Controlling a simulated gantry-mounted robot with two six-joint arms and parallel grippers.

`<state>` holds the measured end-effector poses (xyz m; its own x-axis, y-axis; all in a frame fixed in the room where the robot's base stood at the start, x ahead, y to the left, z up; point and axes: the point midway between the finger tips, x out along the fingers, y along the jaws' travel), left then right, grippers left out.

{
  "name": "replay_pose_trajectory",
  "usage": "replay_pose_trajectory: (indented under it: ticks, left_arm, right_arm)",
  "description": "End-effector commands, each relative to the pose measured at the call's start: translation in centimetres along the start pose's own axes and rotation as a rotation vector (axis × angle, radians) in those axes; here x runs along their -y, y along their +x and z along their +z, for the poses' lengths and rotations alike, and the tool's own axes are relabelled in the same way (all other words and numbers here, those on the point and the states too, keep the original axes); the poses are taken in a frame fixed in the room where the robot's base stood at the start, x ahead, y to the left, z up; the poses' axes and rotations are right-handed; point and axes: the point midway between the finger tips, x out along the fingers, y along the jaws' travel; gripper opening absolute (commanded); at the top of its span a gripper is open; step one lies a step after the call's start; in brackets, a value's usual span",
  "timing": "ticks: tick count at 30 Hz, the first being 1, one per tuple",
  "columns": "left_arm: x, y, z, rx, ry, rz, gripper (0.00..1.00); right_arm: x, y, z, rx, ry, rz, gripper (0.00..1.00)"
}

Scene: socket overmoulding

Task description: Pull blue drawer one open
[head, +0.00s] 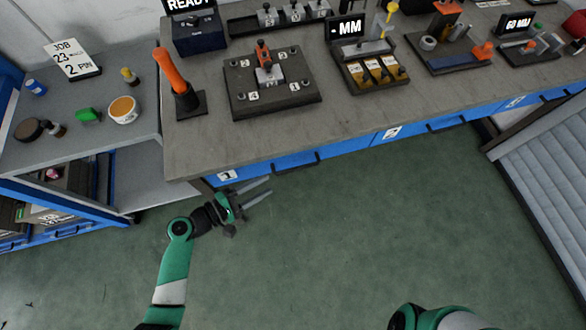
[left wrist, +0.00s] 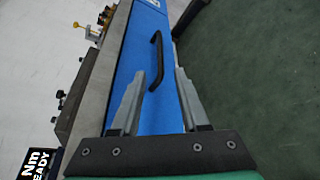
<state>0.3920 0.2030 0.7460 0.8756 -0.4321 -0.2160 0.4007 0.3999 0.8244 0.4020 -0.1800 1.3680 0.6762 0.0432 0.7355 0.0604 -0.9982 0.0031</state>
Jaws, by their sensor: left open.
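Blue drawer one (head: 270,165) is set under the front edge of the workbench at the left, with a white label "1" (head: 227,176) on its front. Its black bar handle (head: 297,163) sticks out from the front. The drawer front looks shut. My left gripper (head: 258,190) is open and empty, in front of and below the drawer, left of the handle. My right gripper is out of the head view; only my right arm shows.
The workbench (head: 210,145) carries fixtures, trays and an orange-handled tool (head: 175,75). Further blue drawers with handles (head: 447,125) continue to the right. A grey side shelf (head: 60,140) stands at the left, a slatted surface (head: 545,150) at the right. The green floor in front is clear.

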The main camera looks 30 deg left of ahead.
Motion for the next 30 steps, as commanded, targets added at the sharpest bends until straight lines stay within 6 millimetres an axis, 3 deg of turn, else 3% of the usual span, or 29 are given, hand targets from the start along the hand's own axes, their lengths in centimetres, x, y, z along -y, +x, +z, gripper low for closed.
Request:
replay_pose_trajectory:
  ticks: [5, 15, 20, 27, 30]
  left_arm:
    - [0.5, 3.1, -0.1, 0.008, 0.007, -0.001, 0.45]
    - [0.2, 10.0, -0.1, 0.003, 0.004, 0.0, 0.45]
    - [0.0, 11.2, 0.0, 0.002, 0.003, 0.001, 0.45]
    - [-0.1, 11.2, 0.1, 0.001, 0.003, 0.001, 0.45]
    - [-0.1, 11.2, 0.1, 0.001, 0.003, 0.001, 0.27]
  right_arm:
    - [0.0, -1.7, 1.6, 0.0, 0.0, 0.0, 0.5]
    - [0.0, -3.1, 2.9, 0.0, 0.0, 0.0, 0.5]
    - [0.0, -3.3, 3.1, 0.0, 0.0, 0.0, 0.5]
    - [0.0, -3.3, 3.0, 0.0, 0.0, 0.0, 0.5]
    - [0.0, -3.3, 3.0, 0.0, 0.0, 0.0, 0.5]
